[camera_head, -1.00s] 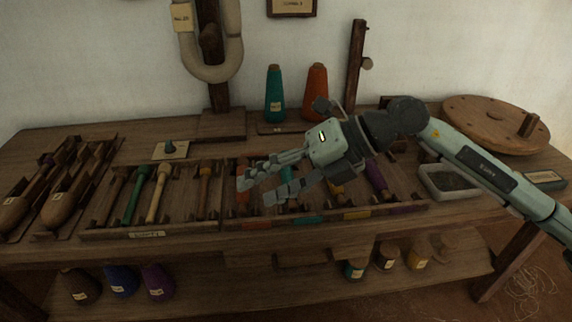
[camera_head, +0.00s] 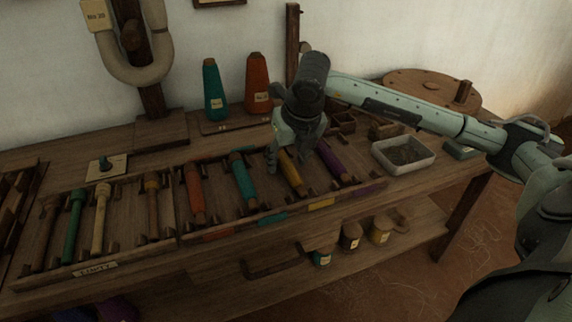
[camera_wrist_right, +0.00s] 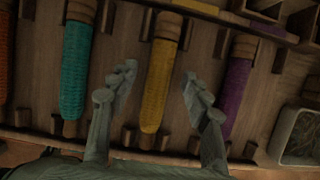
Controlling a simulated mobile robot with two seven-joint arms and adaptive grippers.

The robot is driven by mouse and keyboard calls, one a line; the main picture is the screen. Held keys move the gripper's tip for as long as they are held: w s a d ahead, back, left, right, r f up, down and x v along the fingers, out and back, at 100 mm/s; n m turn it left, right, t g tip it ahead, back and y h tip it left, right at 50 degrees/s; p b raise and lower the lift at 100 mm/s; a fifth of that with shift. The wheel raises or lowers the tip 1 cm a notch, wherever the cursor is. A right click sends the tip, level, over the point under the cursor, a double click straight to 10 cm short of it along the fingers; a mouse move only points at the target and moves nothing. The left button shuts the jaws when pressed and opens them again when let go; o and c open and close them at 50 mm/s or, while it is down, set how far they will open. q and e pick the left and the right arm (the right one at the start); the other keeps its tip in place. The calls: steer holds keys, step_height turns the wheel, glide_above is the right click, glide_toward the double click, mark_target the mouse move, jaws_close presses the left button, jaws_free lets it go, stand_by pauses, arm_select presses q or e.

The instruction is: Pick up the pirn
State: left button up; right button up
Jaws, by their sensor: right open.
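Several pirns lie in the slotted rack on the table. A yellow pirn (camera_head: 292,174) lies just below my right gripper (camera_head: 292,164). In the right wrist view the yellow pirn (camera_wrist_right: 160,85) lies between the open fingers of the right gripper (camera_wrist_right: 158,92), which do not appear to touch it. A teal pirn (camera_head: 243,180) lies left of it and a purple pirn (camera_head: 333,160) right of it. An orange pirn (camera_head: 194,188) is further left. The left gripper is out of view.
Thinner pirns, one green (camera_head: 75,222), lie in the rack's left part. Teal (camera_head: 214,92) and orange (camera_head: 257,85) cones stand behind the rack. A grey tray (camera_head: 424,163) sits to the right, and a round wooden disc (camera_head: 425,85) behind it.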

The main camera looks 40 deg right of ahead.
steer(key=shift+w+f, duration=0.1)
steer(key=shift+f, duration=0.15)
steer(key=c, duration=1.1)
jaws_close()
steer(key=shift+r, duration=0.15)
